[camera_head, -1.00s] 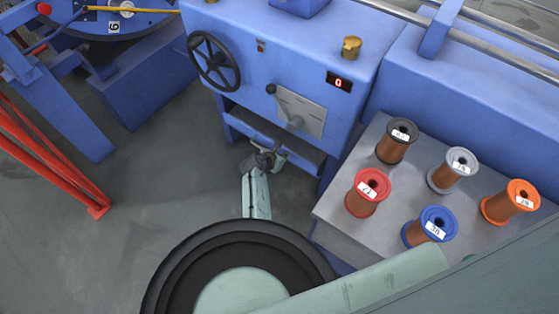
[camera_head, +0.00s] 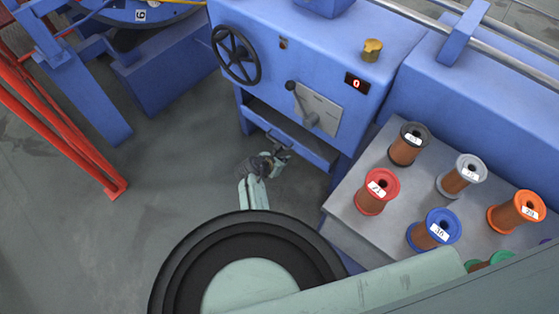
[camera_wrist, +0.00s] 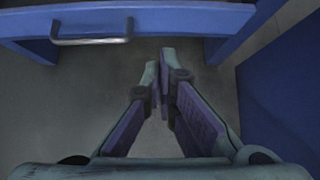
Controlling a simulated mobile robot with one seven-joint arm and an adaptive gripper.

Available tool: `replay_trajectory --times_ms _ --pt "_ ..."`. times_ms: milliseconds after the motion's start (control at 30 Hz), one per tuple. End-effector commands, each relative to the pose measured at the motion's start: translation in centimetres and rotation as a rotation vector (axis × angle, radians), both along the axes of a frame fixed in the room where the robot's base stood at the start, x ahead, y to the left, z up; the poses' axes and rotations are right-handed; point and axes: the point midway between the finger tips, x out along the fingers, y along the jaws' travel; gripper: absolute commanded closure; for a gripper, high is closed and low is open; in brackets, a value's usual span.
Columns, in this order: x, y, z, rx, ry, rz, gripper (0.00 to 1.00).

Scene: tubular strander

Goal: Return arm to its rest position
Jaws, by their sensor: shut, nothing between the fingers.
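My gripper (camera_wrist: 159,68) shows in the wrist view with its two fingers together at the tips and nothing between them. In the head view my gripper (camera_head: 282,153) is small and dark, low in front of the blue machine cabinet (camera_head: 290,60). My pale green arm reaches down to it from the lower right. In the wrist view the gripper points towards the floor, with a blue drawer front (camera_wrist: 180,18) and its metal handle (camera_wrist: 92,32) just beyond. No touching can be made out.
A grey table (camera_head: 345,205) at the right bears several wire spools, including a red one (camera_head: 377,192) and a blue one (camera_head: 434,231). A black handwheel (camera_head: 236,54) and a lever (camera_head: 302,104) are on the cabinet. Red bars (camera_head: 70,140) stand left. Floor between is free.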

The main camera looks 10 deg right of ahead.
Motion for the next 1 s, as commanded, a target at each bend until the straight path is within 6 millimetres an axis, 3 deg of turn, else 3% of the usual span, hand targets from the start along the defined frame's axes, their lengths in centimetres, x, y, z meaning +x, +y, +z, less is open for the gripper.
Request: replay_trajectory --times_ms 167,400,567,667,800,1000 --pt "-1.0 1.5 1.8 0.0 -0.001 0.001 1.0" --pt "-1.4 2.0 2.4 0.0 0.001 0.001 1.0" --pt "1.4 4.2 4.6 0.05 -0.098 0.013 1.0" --pt "5.0 7.8 8.1 0.136 -0.24 0.028 1.0" --pt "10.0 14.5 14.8 0.316 -0.472 0.059 1.0" --pt "14.1 24.7 25.7 0.63 -0.756 0.115 1.0"
